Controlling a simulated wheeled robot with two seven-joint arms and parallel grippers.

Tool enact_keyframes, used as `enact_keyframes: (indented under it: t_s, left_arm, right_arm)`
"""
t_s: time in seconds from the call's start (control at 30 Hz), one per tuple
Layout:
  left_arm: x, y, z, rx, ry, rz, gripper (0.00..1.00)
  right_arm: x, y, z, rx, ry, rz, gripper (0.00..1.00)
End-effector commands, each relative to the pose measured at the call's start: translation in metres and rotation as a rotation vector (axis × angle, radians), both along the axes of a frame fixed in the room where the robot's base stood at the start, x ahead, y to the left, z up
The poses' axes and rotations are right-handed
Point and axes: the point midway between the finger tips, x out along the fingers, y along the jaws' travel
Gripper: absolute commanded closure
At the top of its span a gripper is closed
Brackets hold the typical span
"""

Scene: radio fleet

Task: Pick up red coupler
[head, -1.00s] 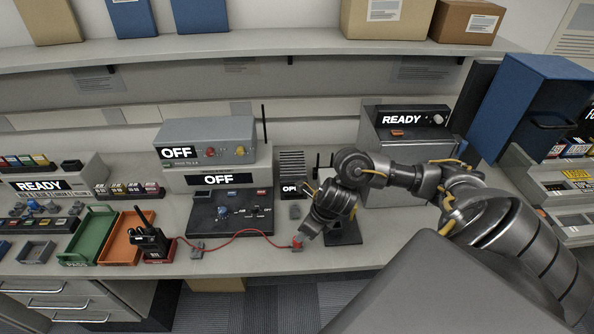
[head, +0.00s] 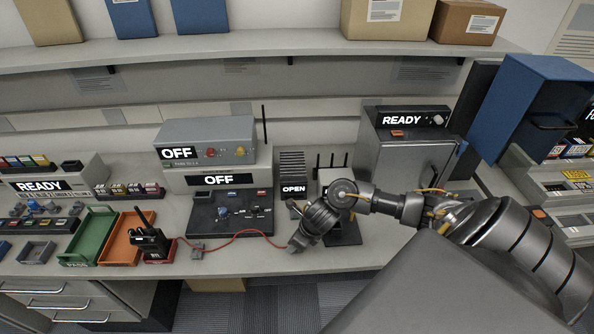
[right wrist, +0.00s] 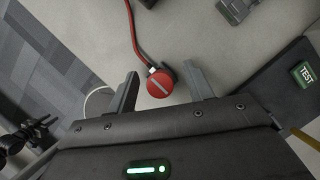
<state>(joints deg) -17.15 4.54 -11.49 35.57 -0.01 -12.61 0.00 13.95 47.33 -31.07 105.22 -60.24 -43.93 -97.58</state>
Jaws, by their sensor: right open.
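The red coupler (right wrist: 160,84) is a round red cap with a pale stripe, on the end of a red cable (right wrist: 133,32). In the right wrist view it lies between the two open fingers of my right gripper (right wrist: 162,93), nearer the right finger. I cannot tell whether either finger touches it. In the head view my right gripper (head: 297,243) is down at the bench front and hides the coupler, while the red cable (head: 240,233) runs left from it. My left gripper is not in view.
A black radio (head: 150,240) stands on a red base at the cable's left end. Orange (head: 112,256) and green (head: 75,259) trays sit further left. A dark panel marked TEST (right wrist: 290,85) is right of the fingers. The bench front edge is close.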

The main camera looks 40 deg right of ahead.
Motion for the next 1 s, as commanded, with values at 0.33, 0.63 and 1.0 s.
enact_keyframes:
  t_s: [0.33,0.63,1.0]
  left_arm:
    - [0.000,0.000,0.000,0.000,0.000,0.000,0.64]
    - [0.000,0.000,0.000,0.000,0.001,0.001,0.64]
    - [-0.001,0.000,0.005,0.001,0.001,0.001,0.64]
  right_arm:
    - [0.000,0.000,0.000,0.000,0.000,0.000,0.78]
    - [0.000,0.000,0.001,0.000,0.000,0.000,0.97]
    - [0.002,0.000,0.049,-0.001,-0.007,0.005,0.97]
